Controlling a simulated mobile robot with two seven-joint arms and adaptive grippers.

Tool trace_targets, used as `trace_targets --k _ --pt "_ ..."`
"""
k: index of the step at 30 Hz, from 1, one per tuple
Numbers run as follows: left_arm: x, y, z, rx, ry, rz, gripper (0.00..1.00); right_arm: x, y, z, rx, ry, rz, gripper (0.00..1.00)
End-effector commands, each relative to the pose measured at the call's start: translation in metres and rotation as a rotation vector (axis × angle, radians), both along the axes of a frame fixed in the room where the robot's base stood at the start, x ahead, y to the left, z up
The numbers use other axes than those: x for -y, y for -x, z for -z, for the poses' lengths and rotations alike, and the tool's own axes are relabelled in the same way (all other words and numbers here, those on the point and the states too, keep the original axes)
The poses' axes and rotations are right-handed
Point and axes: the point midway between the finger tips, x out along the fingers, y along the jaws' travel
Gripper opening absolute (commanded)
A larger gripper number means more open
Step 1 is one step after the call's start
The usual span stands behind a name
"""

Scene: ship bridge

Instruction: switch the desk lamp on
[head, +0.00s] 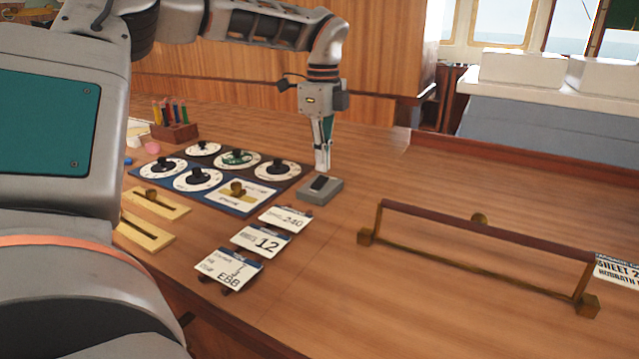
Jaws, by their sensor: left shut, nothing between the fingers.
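My left gripper (323,165) points down over the desk with its fingers shut and nothing between them. Its tips are just above or at the far edge of a small grey box (334,194) with a black rocker switch (320,184) on top. Whether the tips touch the box I cannot tell. No thing that is clearly a desk lamp shows, and no glow of one is seen. My right gripper is not in view.
Left of the box is a panel of round dials (236,158). Three cards (260,240) stand in front. Brass slotted plates (157,200) and a pencil holder (174,131) lie further left. A brass frame with a dark bar (470,222) stands right; the desk between is bare.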

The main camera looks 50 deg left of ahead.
Motion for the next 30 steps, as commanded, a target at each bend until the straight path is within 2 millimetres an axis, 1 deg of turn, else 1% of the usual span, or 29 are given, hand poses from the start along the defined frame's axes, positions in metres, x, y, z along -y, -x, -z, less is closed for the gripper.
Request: trace_targets --k 11,30 --pt "0.0 0.0 0.001 0.0 0.0 0.0 0.0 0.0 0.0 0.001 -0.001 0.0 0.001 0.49" --pt "0.0 0.0 0.01 -0.001 0.0 0.0 0.0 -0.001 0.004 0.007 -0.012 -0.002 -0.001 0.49"
